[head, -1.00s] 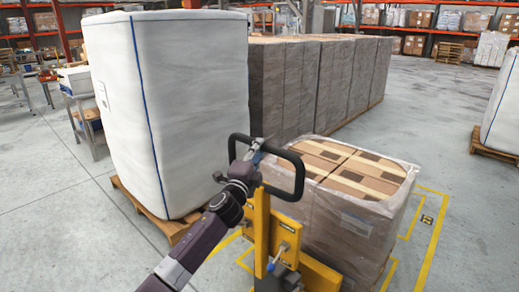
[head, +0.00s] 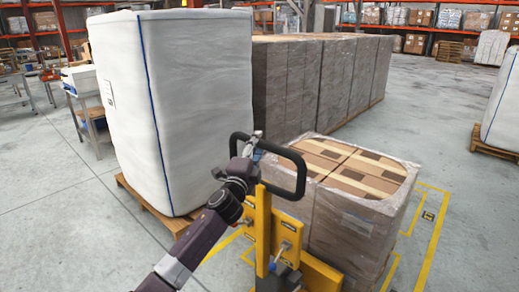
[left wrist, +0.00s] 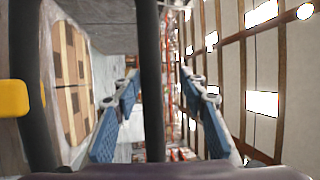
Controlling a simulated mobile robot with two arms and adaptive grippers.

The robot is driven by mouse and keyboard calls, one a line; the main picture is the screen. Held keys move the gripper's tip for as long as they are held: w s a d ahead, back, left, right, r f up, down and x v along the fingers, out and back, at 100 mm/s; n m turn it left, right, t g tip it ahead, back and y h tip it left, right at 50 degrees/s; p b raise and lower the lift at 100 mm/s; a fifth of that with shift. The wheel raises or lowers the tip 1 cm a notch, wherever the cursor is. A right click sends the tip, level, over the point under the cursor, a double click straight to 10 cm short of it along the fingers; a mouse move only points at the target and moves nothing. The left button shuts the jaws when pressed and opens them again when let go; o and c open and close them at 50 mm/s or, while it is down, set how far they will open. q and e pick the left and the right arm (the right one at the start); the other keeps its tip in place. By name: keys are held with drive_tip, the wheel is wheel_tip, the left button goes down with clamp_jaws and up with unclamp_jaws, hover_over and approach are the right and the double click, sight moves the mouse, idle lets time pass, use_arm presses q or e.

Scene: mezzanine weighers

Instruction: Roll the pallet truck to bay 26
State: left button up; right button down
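The yellow pallet truck (head: 263,235) stands low centre in the head view, its black loop handle (head: 299,172) towards me. A wrapped pallet load of brown cartons (head: 350,225) sits just beyond its mast. My left gripper (head: 255,144) is at the upper left of the handle loop. In the left wrist view, its two blue-padded fingers (left wrist: 160,95) are spread apart, with a black handle bar (left wrist: 150,60) running between them and a visible gap on each side. My right gripper is not in view. I cannot read any bay number 26.
A tall white wrapped load (head: 185,110) on a pallet stands close on the left. A row of grey wrapped loads (head: 285,95) stands behind. Yellow floor lines (head: 433,245) with a small marker surround the carton load. Open floor lies right; another white load (head: 503,110) is at the edge.

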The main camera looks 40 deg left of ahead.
use_arm(q)
drive_tip(key=shift+s+f, duration=0.1)
drive_tip(key=shift+s, duration=0.05)
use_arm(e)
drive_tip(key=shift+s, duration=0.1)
use_arm(q)
drive_tip(key=shift+f, duration=0.1)
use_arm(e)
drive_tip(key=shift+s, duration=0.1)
use_arm(q)
drive_tip(key=shift+d+f, duration=0.15)
drive_tip(key=v, duration=1.1)
drive_tip(key=shift+s, duration=0.45)
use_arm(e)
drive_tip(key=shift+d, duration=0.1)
